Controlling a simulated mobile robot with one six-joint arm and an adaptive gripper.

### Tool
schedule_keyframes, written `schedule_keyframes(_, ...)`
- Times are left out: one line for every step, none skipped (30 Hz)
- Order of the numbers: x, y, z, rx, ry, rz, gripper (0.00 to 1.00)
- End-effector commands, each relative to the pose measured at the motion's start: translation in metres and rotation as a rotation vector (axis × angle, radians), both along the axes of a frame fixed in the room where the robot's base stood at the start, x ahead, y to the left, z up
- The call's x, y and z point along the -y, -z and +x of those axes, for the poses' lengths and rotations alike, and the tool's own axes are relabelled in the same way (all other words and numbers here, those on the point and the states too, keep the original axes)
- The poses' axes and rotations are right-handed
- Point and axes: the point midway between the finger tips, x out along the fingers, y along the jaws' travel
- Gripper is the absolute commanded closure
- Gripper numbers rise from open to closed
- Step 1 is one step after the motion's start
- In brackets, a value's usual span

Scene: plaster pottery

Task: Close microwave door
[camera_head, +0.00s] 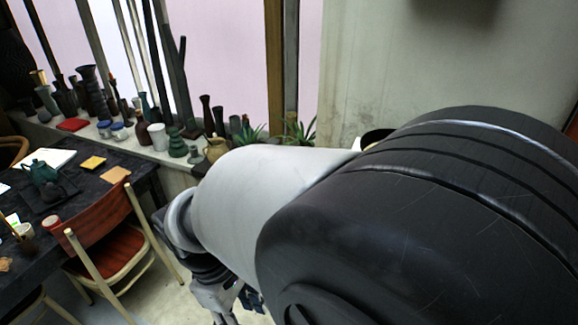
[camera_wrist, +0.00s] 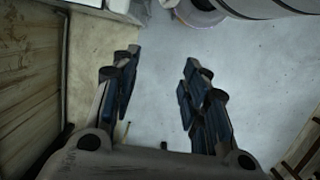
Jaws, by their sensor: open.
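No microwave or microwave door can be made out in either view. My gripper (camera_wrist: 158,72) is open and empty in the wrist view, its two dark-blue padded fingers spread apart above a pale grey floor. In the head view my gripper (camera_head: 232,302) shows only in part at the bottom, beneath my own large grey and black arm links. These links hide much of the middle and right of the head view.
A dark table (camera_head: 75,190) with pottery and a red-brown chair (camera_head: 108,238) stand at left. Vases line the windowsill (camera_head: 150,150). In the wrist view, a ribbed brownish panel (camera_wrist: 28,80) borders the left; open floor (camera_wrist: 235,65) lies beyond the fingers.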

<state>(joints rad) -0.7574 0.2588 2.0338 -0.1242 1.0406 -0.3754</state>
Motion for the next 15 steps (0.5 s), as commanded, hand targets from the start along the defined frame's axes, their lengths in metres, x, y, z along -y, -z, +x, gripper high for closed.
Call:
schedule_keyframes(-0.008,0.008,-0.003,-0.014,-0.036,-0.015,0.65)
schedule_keyframes(-0.01,0.01,-0.004,-0.018,-0.05,-0.02,0.67)
schedule_keyframes(-0.013,0.013,-0.005,-0.023,-0.062,-0.024,0.69)
schedule_keyframes(-0.014,0.015,-0.005,-0.026,-0.068,-0.028,0.71)
schedule_keyframes(-0.014,0.017,-0.006,-0.027,-0.072,-0.028,0.73)
schedule_keyframes(-0.014,0.02,-0.006,-0.027,-0.073,-0.029,0.76)
schedule_keyframes(-0.013,0.023,-0.006,-0.027,-0.073,-0.029,0.78)
schedule_keyframes(-0.013,0.026,-0.006,-0.027,-0.073,-0.029,0.8)
schedule_keyframes(-0.011,0.032,-0.007,-0.028,-0.072,-0.03,0.83)
schedule_keyframes(-0.009,0.037,-0.007,-0.029,-0.072,-0.03,0.85)
schedule_keyframes(-0.008,0.042,-0.008,-0.029,-0.071,-0.03,0.87)
schedule_keyframes(-0.006,0.051,-0.008,-0.029,-0.071,-0.031,0.89)
schedule_keyframes(-0.005,0.057,-0.009,-0.029,-0.071,-0.031,0.91)
schedule_keyframes(-0.003,0.064,-0.009,-0.03,-0.069,-0.031,0.93)
schedule_keyframes(-0.001,0.072,-0.01,-0.029,-0.07,-0.031,0.96)
